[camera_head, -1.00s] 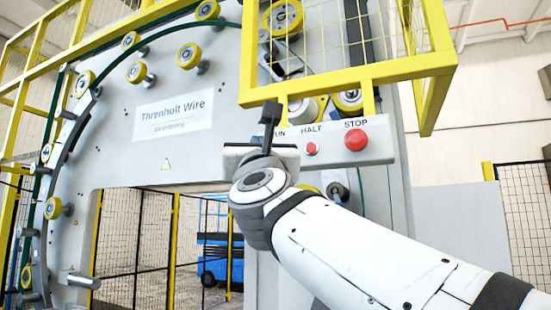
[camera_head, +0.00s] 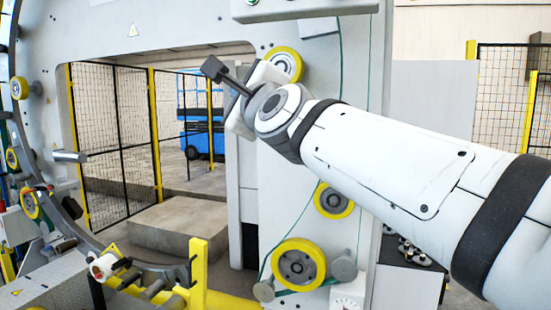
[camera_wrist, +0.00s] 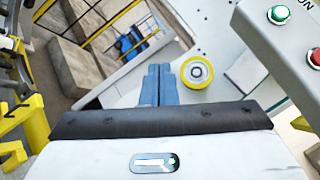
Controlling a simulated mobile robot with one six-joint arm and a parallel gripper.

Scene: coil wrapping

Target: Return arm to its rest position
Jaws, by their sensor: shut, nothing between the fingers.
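My white arm reaches in from the right in the head view. My gripper (camera_head: 214,69) is at its end, pointing up and left in front of the wrapping machine (camera_head: 215,30). In the wrist view my gripper (camera_wrist: 159,70) shows as two blue-grey fingers pressed together, with nothing between them. The control box (camera_head: 300,9) is at the top edge of the head view, above my gripper and apart from it. In the wrist view the control box (camera_wrist: 262,35) is at the upper right, with a lit green button (camera_wrist: 279,15) and part of a red one (camera_wrist: 314,58).
Yellow rollers (camera_head: 298,265) are mounted on the machine face below and behind my arm. A yellow post (camera_head: 198,275) stands at the lower middle. Black mesh fencing (camera_head: 115,125) and a blue machine (camera_head: 200,132) are farther back. A concrete block (camera_head: 180,225) lies beyond the opening.

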